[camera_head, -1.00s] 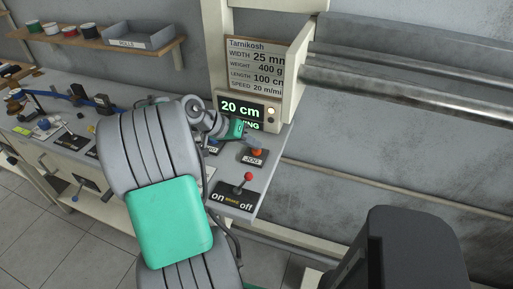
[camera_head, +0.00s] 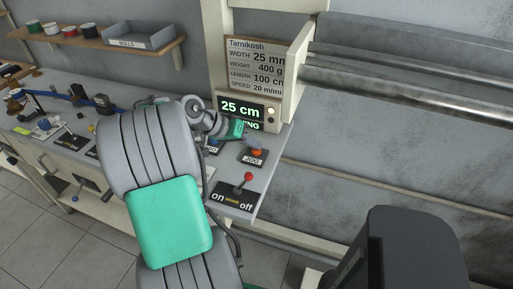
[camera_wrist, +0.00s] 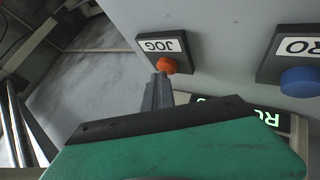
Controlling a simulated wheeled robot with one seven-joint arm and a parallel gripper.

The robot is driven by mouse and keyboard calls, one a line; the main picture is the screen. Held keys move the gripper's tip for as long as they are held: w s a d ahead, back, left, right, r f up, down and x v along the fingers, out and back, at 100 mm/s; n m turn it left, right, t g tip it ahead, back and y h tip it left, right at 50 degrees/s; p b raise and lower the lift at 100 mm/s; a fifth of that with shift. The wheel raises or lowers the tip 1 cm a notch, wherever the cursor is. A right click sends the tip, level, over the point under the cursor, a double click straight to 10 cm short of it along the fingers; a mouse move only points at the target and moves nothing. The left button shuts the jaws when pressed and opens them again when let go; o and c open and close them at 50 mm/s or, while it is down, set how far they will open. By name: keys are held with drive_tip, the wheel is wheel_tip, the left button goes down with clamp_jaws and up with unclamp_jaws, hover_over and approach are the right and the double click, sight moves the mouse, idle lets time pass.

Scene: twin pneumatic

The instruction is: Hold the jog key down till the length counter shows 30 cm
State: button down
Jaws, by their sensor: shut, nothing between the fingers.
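In the head view the orange button (camera_head: 257,152) is at the front right of the bench. My gripper (camera_wrist: 160,78) is shut and empty, and its fingertips are against the orange button. In the head view my gripper (camera_head: 250,144) reaches down to the button from the left. The length counter (camera_head: 240,107) reads 25 cm in green, with a second line ending in "NG" partly hidden by my arm.
A brake lever with a red knob (camera_head: 248,177) stands on an on/off plate in front of the button. A blue button (camera_wrist: 300,81) is beside JOG in the wrist view. A sign (camera_head: 255,68) above the counter lists LENGTH 100 cm. Metal rollers (camera_head: 410,92) run to the right.

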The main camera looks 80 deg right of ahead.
sight(253, 150)
drive_tip(key=shift+r+p, duration=0.85)
drive_tip(key=shift+r, duration=0.1)
wheel_tip(253, 150, up, 5)
drive_tip(key=p, duration=0.4)
drive_tip(key=shift+w, duration=0.1)
